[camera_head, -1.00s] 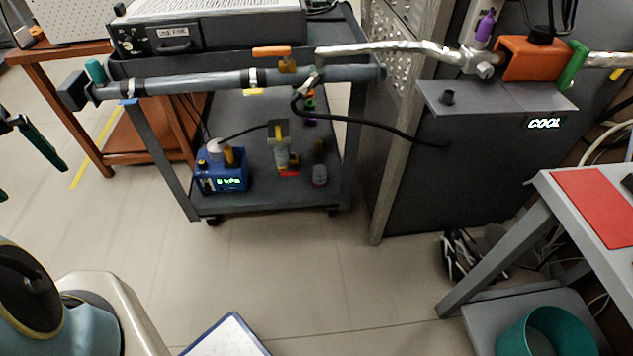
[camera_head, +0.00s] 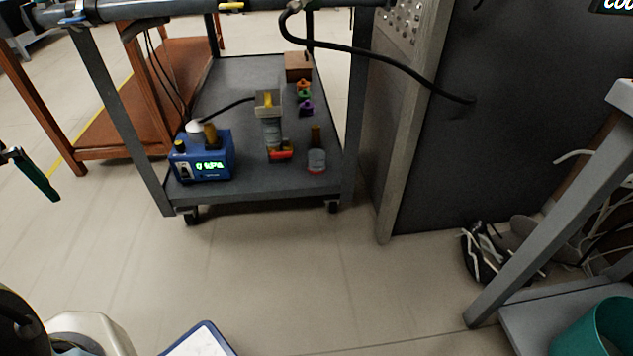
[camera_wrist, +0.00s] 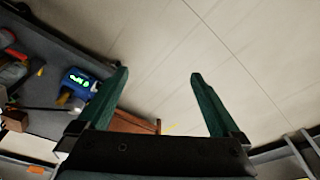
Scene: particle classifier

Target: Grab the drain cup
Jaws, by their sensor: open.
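A small grey cup-like vessel (camera_head: 317,161) with a brown top and a reddish band stands upright on the lower shelf of the grey cart (camera_head: 262,192), near its front right. I cannot tell for sure that it is the drain cup. Left of it, a grey column-shaped unit (camera_head: 271,132) with a red part at its base stands on the shelf. My gripper (camera_wrist: 158,73) is open and empty, with green fingers spread over bare floor in the wrist view. One green finger (camera_head: 36,176) shows at the head view's left edge, well away from the cart.
A blue pump box (camera_head: 203,158) with a lit display sits at the shelf's front left; it also shows in the wrist view (camera_wrist: 80,84). A teal bucket (camera_head: 600,330) is at lower right. Floor before the cart is clear.

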